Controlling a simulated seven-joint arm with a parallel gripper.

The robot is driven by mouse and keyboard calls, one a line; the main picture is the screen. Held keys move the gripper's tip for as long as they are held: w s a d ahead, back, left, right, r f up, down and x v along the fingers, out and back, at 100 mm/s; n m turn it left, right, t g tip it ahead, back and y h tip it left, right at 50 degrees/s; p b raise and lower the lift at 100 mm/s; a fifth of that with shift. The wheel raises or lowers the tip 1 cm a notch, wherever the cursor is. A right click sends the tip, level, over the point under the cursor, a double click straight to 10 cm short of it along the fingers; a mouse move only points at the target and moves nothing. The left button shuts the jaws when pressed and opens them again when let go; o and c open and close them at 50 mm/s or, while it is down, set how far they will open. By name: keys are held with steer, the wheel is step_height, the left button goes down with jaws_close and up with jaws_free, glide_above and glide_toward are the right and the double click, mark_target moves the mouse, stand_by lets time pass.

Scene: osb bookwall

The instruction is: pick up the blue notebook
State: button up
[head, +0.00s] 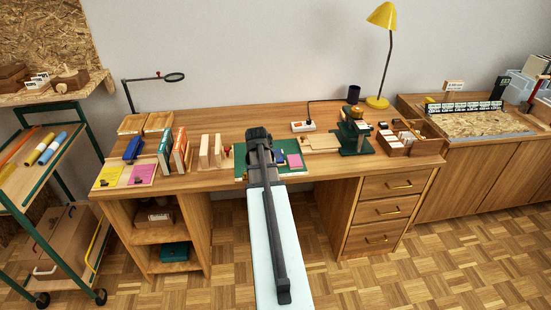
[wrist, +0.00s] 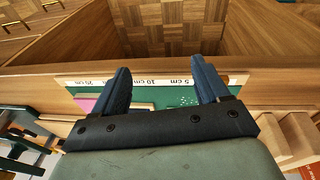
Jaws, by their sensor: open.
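A small dark blue item (head: 280,157), which looks like the blue notebook, lies on the green cutting mat (head: 296,173), just right of my arm in the head view. My arm covers part of the mat. In the wrist view my gripper (wrist: 160,70) is open and empty, its two dark fingers spread above the mat's ruler edge (wrist: 152,81). A tan-edged thing (wrist: 141,106) shows beside the left finger; I cannot tell if it is the notebook, as the finger hides much there. In the head view the fingertips are hidden.
A magenta pad (head: 294,160) lies right of the blue item. Light wooden blocks (head: 205,152) and upright books (head: 180,149) stand to the left. A green stand (head: 355,137) and a wooden box (head: 397,143) are to the right. The desk's back strip is mostly clear.

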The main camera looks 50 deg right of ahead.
mark_target(276, 156)
steer(key=w+d+r+m+t+h, duration=0.1)
steer(key=d+r+t, duration=0.2)
steer(key=d+r, duration=0.85)
steer(key=shift+a+x, duration=0.15)
steer(key=shift+x, duration=2.05)
steer(key=shift+a+x, duration=0.15)
steer(key=shift+x, duration=2.1)
steer(key=shift+a+x, duration=0.15)
steer(key=shift+x, duration=2.05)
steer(key=shift+w+f, duration=0.1)
steer(key=shift+w, duration=0.1)
steer(key=c, duration=0.8)
steer(key=shift+c, duration=0.2)
